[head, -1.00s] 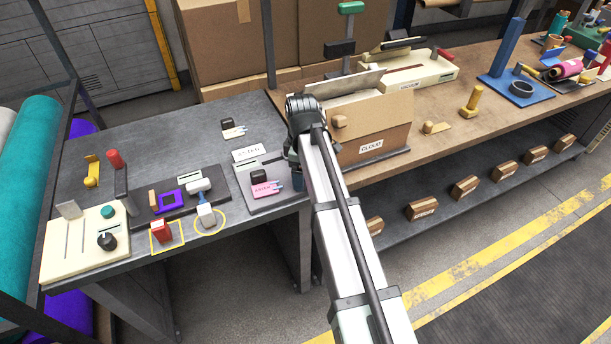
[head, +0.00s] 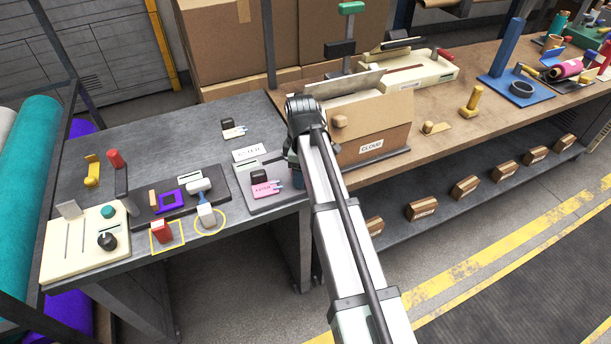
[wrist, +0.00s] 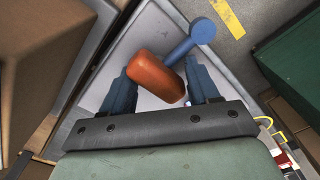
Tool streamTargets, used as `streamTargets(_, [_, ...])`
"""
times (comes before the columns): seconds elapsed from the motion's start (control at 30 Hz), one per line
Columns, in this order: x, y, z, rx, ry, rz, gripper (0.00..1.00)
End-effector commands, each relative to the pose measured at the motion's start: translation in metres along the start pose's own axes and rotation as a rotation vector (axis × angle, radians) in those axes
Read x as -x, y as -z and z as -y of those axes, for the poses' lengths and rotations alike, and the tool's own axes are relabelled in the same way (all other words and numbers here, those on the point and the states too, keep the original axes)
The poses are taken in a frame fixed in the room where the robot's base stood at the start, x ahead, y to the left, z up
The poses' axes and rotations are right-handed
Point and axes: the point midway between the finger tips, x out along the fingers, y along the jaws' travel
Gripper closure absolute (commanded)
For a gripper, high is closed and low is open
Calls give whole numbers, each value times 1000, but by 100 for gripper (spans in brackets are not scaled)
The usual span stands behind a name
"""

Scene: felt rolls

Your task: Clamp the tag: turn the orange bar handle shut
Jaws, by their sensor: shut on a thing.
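The orange bar handle (wrist: 155,78) shows in the wrist view, lying at a slant between the two fingers of my gripper (wrist: 160,70). My gripper is shut on it. A blue arm with a round end (wrist: 202,31) runs from the handle toward the upper right, over a pale grey surface. In the head view my own arm hides the handle and most of my gripper, at the right end of the grey table.
A brown box marked CLOUD (head: 371,145) stands close to the right of my gripper. A black tray (head: 168,211) with small fixtures and a cream slotted board (head: 70,262) lie to the left. The table's back left is mostly clear.

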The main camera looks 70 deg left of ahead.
Motion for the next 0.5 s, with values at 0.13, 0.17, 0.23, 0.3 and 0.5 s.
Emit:
streamTargets(0.13, [0,-4,-4,-7,-8,9,83])
streamTargets(0.17, [0,-4,-4,-14,-8,8,83])
streamTargets(0.23, [0,-4,-4,-47,-9,8,83])
streamTargets(0.3, [0,-4,-4,-107,-9,8,83])
streamTargets(0.5, [0,-4,-5,-316,-10,7,83])
